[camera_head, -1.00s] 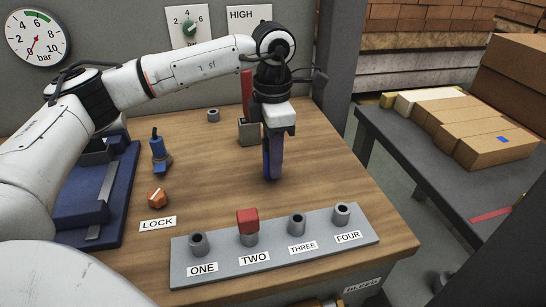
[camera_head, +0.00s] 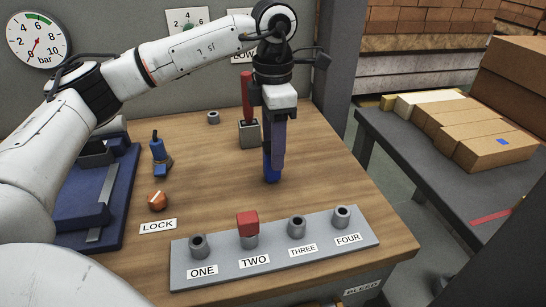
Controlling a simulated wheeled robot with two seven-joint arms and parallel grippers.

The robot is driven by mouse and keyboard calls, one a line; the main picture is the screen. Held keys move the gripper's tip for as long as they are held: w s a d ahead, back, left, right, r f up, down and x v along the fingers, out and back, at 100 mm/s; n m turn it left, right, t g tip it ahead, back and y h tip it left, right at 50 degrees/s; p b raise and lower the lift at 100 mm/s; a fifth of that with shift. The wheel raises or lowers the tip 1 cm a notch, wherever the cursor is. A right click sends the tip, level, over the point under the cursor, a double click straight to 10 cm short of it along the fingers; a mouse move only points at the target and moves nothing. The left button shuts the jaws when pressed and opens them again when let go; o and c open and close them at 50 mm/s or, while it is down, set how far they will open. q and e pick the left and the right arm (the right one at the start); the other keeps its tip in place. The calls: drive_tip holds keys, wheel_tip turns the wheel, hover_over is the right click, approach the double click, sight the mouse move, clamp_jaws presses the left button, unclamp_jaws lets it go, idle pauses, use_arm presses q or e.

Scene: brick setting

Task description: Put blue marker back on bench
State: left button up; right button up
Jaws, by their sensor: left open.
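The blue marker (camera_head: 271,171) stands upright on the wooden bench (camera_head: 330,165), behind the row of sockets. Its upper part is hidden by my left gripper (camera_head: 275,160), whose fingers point down beside and in front of it. My left gripper is open, with its fingertips a little above the marker's foot. I cannot tell whether a finger touches the marker. My right gripper is not in view.
In front is a grey socket plate (camera_head: 275,255) with a red block (camera_head: 248,222) at TWO. A blue fixture (camera_head: 125,205) lies left. The bench right of the marker is clear.

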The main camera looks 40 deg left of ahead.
use_arm(q)
wheel_tip(320, 180, up, 8)
drive_tip(key=shift+r, duration=0.1)
idle(0.6)
